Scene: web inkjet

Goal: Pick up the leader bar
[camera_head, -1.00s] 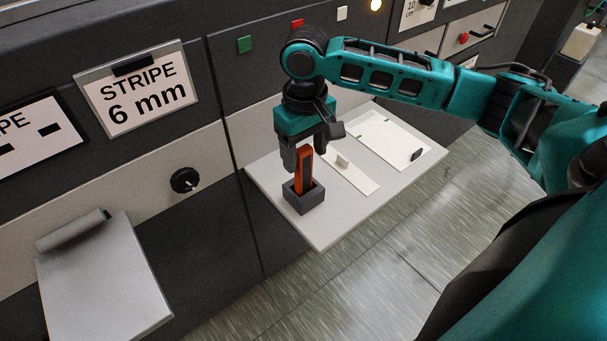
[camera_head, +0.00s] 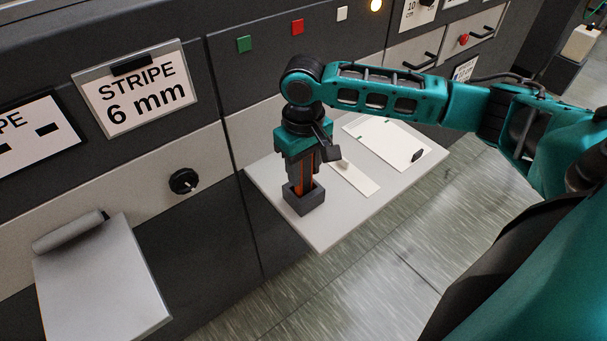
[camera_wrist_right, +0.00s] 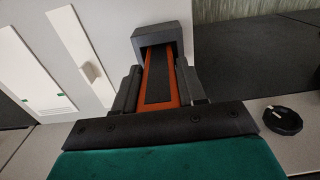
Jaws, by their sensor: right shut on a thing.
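An upright orange-and-black bar (camera_head: 307,187) stands with its lower end in a dark square holder (camera_head: 303,204) on the light shelf (camera_head: 335,228). My right gripper (camera_head: 303,177) points down over the holder and is shut on the bar's upper part. In the right wrist view the bar (camera_wrist_right: 158,80) lies between my two fingers, its far end inside the holder (camera_wrist_right: 162,34). A flat white strip with a small raised grip (camera_head: 358,182) lies on the shelf behind; it also shows in the wrist view (camera_wrist_right: 85,60). My left gripper is not in view.
A white panel (camera_head: 378,140) lies farther back on the shelf. A black knob (camera_head: 183,181) sticks out of the machine front. A tray with a grey roll (camera_head: 68,232) is at the lower left. Floor is open right of the shelf.

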